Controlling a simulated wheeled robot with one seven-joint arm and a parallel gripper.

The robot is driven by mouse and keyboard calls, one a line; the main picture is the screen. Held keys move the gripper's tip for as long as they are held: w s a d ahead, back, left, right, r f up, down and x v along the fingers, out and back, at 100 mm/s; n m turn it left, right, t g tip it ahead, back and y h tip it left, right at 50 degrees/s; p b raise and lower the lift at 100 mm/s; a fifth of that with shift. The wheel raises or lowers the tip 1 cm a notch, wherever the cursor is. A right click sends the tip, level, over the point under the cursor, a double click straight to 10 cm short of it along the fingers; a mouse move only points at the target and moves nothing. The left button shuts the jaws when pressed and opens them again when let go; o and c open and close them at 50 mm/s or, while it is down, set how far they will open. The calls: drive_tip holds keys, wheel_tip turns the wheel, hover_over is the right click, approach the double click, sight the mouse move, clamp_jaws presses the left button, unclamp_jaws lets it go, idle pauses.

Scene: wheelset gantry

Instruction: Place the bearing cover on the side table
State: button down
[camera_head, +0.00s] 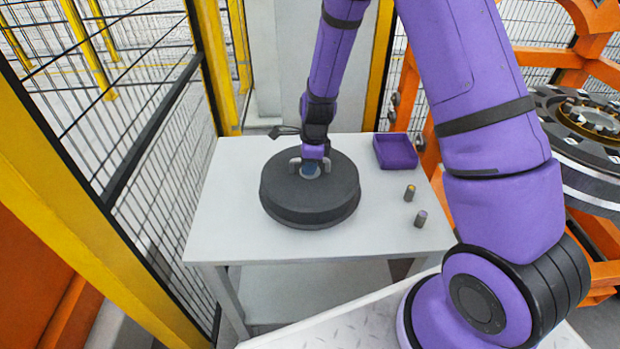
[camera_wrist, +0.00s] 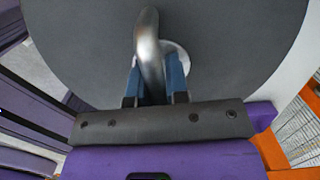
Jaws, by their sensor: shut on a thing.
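The bearing cover (camera_head: 310,205) is a dark grey round disc with a metal handle on top. In the head view it is at the middle of the white side table (camera_head: 225,225), low over it or resting on it; I cannot tell whether it touches. My gripper (camera_head: 311,168) is above the cover's centre. In the wrist view, the blue fingers of my gripper (camera_wrist: 160,82) are shut on the curved metal handle (camera_wrist: 148,45), and the cover (camera_wrist: 75,45) fills most of the view. The cover's underside is hidden.
A purple tray (camera_head: 396,152) stands at the table's back right. A mesh fence (camera_head: 130,150) runs along the left. An orange frame with a wheel-like disc (camera_head: 590,125) is at right.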

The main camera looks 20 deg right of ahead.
sight(309, 178)
drive_tip(key=shift+f, duration=2.4)
drive_tip(key=shift+f, duration=0.1)
drive_tip(key=c, duration=1.1)
unclamp_jaws()
